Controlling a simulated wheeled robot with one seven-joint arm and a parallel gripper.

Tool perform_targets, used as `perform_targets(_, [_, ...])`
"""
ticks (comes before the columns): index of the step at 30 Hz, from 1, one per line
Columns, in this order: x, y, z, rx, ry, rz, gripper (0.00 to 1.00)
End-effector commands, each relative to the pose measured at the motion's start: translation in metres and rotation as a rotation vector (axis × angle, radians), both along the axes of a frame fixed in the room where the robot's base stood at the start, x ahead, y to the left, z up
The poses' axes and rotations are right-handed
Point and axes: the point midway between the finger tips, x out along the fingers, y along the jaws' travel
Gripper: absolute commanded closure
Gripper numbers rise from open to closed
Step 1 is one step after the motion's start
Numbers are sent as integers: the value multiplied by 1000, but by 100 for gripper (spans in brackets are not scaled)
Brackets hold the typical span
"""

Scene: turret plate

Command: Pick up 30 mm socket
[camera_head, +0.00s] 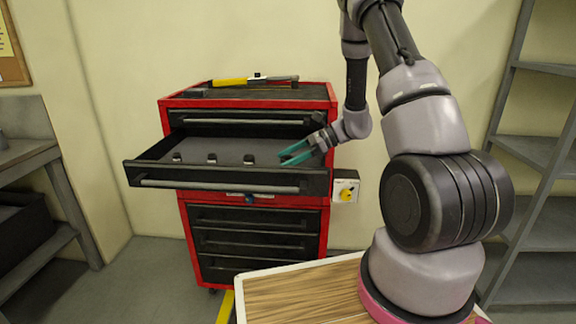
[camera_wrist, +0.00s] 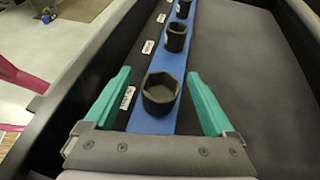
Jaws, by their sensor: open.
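Several dark sockets stand in a row on a blue strip (camera_wrist: 152,124) in the open drawer (camera_head: 222,184). In the wrist view the nearest, largest-looking socket (camera_wrist: 161,92) has a hexagonal opening facing up and a small white label (camera_wrist: 128,98) beside it. Two more sockets (camera_wrist: 176,37) (camera_wrist: 183,9) stand farther along. The label print is too small to read, so I cannot tell which is the 30 mm socket. My gripper (camera_wrist: 158,74) is open, its teal fingers on either side of the nearest socket with gaps. In the head view my gripper (camera_head: 283,159) is at the drawer's right part.
The red tool cabinet (camera_head: 327,225) has dark drawers and a yellow-handled tool (camera_head: 229,82) on top. The drawer's side walls (camera_wrist: 300,45) rise around the sockets. Bare grey drawer floor (camera_wrist: 245,75) lies right of the strip. A wooden-topped surface (camera_head: 305,295) stands in front.

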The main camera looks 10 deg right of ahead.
Motion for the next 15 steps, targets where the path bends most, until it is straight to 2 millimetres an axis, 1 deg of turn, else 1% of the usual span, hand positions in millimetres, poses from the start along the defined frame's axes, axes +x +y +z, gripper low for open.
perform_targets(2, [0,0,0,0,0,0,11])
perform_targets(3, [0,0,0,0,0,0,15])
perform_targets(5, [0,0,0,0,0,0,37])
perform_targets(6, [0,0,0,0,0,0,53])
perform_targets(8, [0,0,0,0,0,0,76])
perform_targets(9, [0,0,0,0,0,0,91])
perform_targets(10, [0,0,0,0,0,0,100])
perform_targets(15, [0,0,1,1,-1,0,100])
